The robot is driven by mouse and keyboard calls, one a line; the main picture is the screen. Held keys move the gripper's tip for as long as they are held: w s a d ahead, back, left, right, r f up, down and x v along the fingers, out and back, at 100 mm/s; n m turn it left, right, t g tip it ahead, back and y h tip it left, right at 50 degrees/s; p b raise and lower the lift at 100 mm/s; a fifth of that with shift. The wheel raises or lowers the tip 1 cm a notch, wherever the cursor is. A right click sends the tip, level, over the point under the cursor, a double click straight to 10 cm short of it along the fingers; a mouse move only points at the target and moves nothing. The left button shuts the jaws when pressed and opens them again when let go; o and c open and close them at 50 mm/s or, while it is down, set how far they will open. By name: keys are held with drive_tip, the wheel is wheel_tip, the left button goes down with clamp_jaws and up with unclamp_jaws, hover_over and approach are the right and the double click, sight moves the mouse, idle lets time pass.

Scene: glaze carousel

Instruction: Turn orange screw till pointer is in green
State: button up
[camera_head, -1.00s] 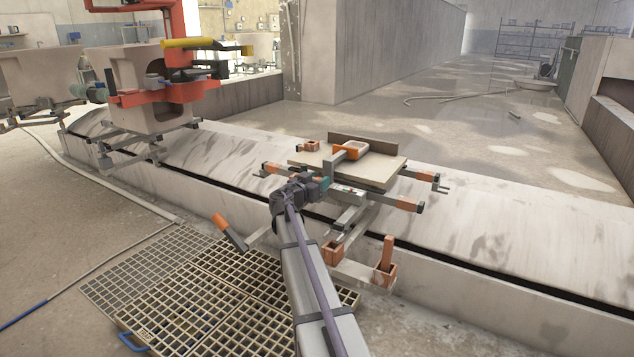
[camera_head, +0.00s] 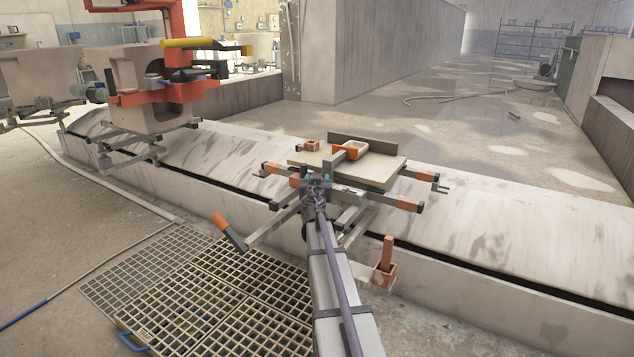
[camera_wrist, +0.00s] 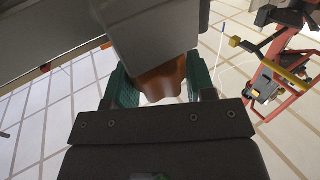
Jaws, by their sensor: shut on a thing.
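In the wrist view an orange-brown knob-like part (camera_wrist: 158,84), which looks like the orange screw, sits between the green finger pads of my gripper (camera_wrist: 160,88). The gripper is shut on it. The part lies under a grey metal block (camera_wrist: 150,30), which hides its upper end. In the head view my gripper (camera_head: 318,180) is at the near side of the carousel's metal fixture, below the flat board (camera_head: 375,170). The fingers and screw are hidden there by my wrist. I cannot make out the pointer or a green zone in either view.
Metal arms with orange ends (camera_head: 405,204) stick out around the fixture. An orange-handled lever (camera_head: 228,230) and an orange post in a small box (camera_head: 387,262) stand out on the near side. A floor grating (camera_head: 200,290) lies at front left. A red-framed station (camera_head: 165,92) stands further left.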

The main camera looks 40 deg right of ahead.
idle(0.3)
drive_tip(key=o, duration=0.9)
drive_tip(key=shift+o, duration=0.2)
drive_tip(key=v, duration=1)
drive_tip(key=shift+s+a, duration=0.25)
drive_tip(key=shift+s, duration=0.05)
